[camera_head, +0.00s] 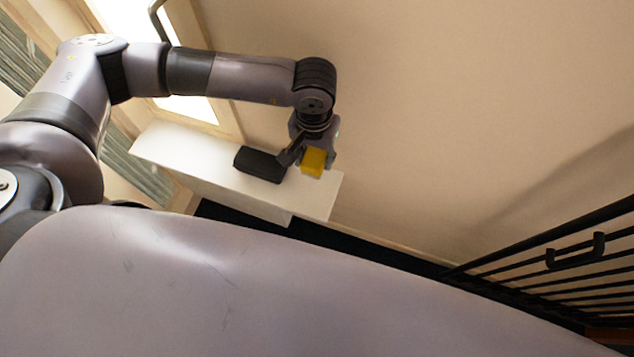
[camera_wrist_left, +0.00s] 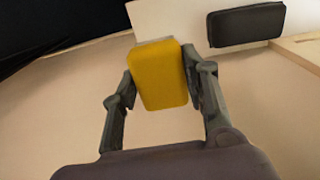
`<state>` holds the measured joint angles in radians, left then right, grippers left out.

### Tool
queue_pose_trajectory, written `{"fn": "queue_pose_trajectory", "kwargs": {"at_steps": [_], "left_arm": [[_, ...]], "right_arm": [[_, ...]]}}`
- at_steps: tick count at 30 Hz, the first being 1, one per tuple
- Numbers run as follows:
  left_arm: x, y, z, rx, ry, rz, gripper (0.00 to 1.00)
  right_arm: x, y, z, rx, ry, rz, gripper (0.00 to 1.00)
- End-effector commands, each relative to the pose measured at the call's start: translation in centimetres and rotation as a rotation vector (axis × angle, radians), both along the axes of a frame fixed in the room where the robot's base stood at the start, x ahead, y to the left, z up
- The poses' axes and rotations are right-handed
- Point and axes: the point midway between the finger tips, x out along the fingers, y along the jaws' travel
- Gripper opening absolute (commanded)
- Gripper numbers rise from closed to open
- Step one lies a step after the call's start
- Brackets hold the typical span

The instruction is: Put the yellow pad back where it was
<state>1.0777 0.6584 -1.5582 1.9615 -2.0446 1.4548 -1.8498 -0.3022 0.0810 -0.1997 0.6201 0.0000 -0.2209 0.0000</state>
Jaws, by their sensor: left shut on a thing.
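The yellow pad (camera_head: 314,162) is held in my left gripper (camera_head: 306,155), over the right end of a white shelf. In the left wrist view the pad (camera_wrist_left: 158,76) is a rounded yellow block between the two fingers of my left gripper (camera_wrist_left: 158,85), which are shut on it. Whether the pad touches the shelf I cannot tell. A black pad (camera_head: 260,164) lies on the shelf just left of the gripper; it also shows in the left wrist view (camera_wrist_left: 246,25). My right gripper is not in view.
The white shelf (camera_head: 190,152) runs along the wall below a bright window or door panel (camera_head: 190,104). A black metal railing (camera_head: 560,255) with a handle stands at the right. The shelf's left part is bare.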

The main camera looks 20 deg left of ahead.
Motion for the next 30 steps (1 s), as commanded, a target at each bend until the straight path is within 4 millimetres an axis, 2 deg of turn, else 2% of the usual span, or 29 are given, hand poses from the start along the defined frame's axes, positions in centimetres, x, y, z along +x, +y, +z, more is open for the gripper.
{"fn": "queue_pose_trajectory", "kwargs": {"at_steps": [1,6,12,20,25,30], "left_arm": [[-0.2,0.0,-1.5,0.001,0.007,0.001,0.19],[-0.1,-0.1,-6.1,0.0,0.005,0.002,0.19],[-0.1,-0.1,-10.8,-0.001,0.003,0.002,0.19],[-0.1,-0.1,-13.4,-0.001,0.003,0.002,0.19],[0.0,-0.1,-15.8,-0.001,0.003,0.004,0.19],[0.1,0.0,-16.5,-0.001,0.0,0.002,0.19]], "right_arm": [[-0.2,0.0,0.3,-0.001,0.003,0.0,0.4],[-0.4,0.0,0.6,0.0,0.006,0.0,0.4],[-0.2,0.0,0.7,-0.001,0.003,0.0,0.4],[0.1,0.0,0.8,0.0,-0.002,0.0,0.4],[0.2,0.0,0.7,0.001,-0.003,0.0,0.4],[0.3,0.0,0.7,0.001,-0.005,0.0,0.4]]}}
